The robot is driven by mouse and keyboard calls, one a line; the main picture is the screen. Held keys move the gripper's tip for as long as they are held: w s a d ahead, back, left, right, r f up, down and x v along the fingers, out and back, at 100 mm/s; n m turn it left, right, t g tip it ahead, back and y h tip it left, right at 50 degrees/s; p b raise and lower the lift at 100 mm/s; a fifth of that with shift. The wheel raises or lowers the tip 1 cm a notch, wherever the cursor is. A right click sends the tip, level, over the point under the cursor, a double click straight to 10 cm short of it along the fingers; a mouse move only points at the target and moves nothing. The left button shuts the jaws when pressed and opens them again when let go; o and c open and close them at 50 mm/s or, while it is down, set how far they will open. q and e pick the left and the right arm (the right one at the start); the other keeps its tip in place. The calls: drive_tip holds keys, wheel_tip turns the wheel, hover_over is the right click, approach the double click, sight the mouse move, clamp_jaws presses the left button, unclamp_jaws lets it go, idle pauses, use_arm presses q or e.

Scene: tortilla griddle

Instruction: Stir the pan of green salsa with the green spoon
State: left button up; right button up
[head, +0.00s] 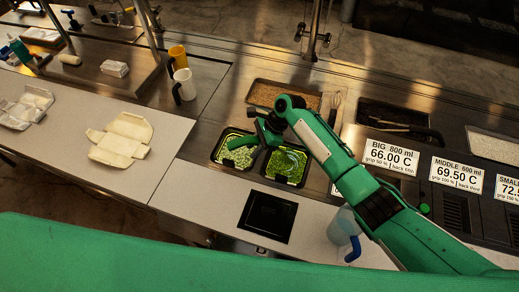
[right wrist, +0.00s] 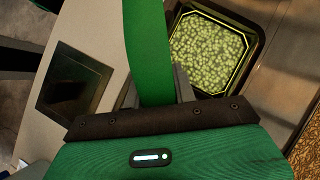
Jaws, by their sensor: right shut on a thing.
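My right gripper (head: 268,132) is over the back edge of the two dark pans, shut on the green spoon (head: 243,142). In the right wrist view the green spoon (right wrist: 148,50) runs between the fingers and out of the top edge, so its far end is hidden there. My left gripper is out of view.
A tray of brown food (head: 285,95) lies behind the pans, with a whisk (head: 335,105) beside it. A black square plate (head: 267,216) is in front. A clear jug with a blue handle (head: 345,232) stands under my right arm. The counter at left is partly clear.

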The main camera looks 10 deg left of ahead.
drive_tip(key=shift+s+d+p, duration=0.35)
drive_tip(key=shift+s+d, duration=0.05)
drive_tip(key=shift+s, duration=0.5)
drive_tip(key=shift+s+d+p, duration=0.35)
drive_tip(key=shift+s+d, duration=0.05)
drive_tip(key=shift+s, duration=0.55)
drive_tip(key=shift+s+d+p, duration=0.35)
drive_tip(key=shift+s+d, duration=0.05)
drive_tip(key=shift+s, duration=0.5)
drive_tip(key=shift+w+a+f+b, duration=0.15)
drive_tip(key=shift+w+b, duration=0.1)
drive_tip(key=shift+w, duration=0.2)
drive_tip(key=shift+w+a+r+b, duration=0.15)
drive_tip(key=shift+w+b, duration=0.1)
drive_tip(key=shift+w, duration=0.15)
drive_tip(key=w, duration=0.1)
drive_tip(key=w+a+b, duration=0.1)
drive_tip(key=w+b, duration=0.1)
drive_tip(key=shift+w+a, duration=0.4)
